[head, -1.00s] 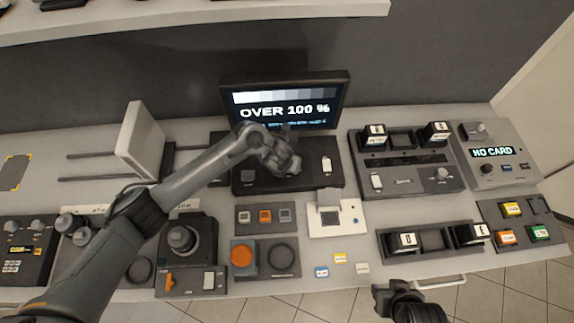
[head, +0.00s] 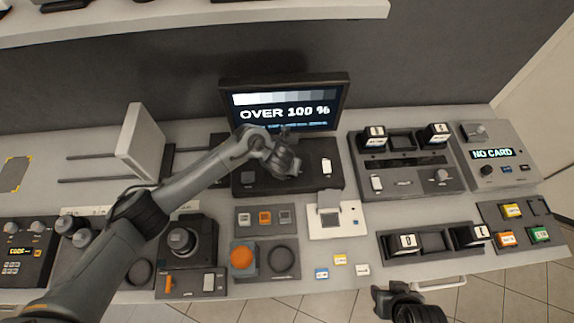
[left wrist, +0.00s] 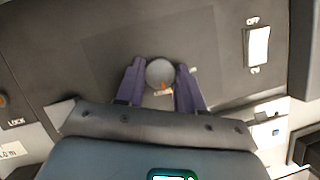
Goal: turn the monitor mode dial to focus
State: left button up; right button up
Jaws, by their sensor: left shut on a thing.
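The monitor (head: 285,105) stands at the back middle of the bench, its screen reading "OVER 100 %" below a row of grey bars. Its dark base panel (head: 315,178) lies in front of it. My left gripper (head: 284,165) is over this panel and hides the dial in the head view. In the left wrist view the round grey dial (left wrist: 160,72) with an orange mark sits between the two purple fingers of my left gripper (left wrist: 160,84), which is shut on it. The dial's labels cannot be read. My right gripper (head: 400,292) hangs at the front edge, its fingers not clearly shown.
A white OFF/ON rocker switch (left wrist: 258,46) sits right of the dial on the panel. A small white card device (head: 336,218) and an orange button (head: 242,257) are in front. A "NO CARD" unit (head: 492,153) stands at the right. A shelf (head: 180,22) overhangs the back.

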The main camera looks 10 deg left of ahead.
pick_arm(q)
jog(key=n+p, duration=0.1)
jog(key=p, duration=0.1)
jog(key=n+y+p, duration=0.1)
jog(key=n, duration=0.1)
jog(key=shift+d+r+n+y+p, duration=0.15)
jog(key=shift+r+n+y+p, duration=0.15)
jog(key=shift+p, duration=0.1)
jog(key=n+y+p, duration=0.1)
jog(key=n+p, duration=0.1)
jog(key=n, duration=0.1)
jog(key=shift+d+f+n+g+p, duration=0.1)
jog(key=shift+n+g+p, duration=0.2)
jog(key=n+y+p, duration=0.1)
jog(key=n, duration=0.2)
jog(key=shift+w+f+n+g, duration=0.1)
jog(key=shift+n+g, duration=0.2)
jog(key=shift+g, duration=0.1)
jog(key=shift+w+n+g+y+p, duration=0.1)
jog(key=shift+n+g+y+p, duration=0.35)
jog(key=shift+n, duration=0.95)
jog(key=o, duration=1)
jog(key=p+v, duration=0.3)
jog(key=v, duration=0.7)
jog(key=shift+d+r, duration=0.2)
jog(key=shift+r, duration=0.1)
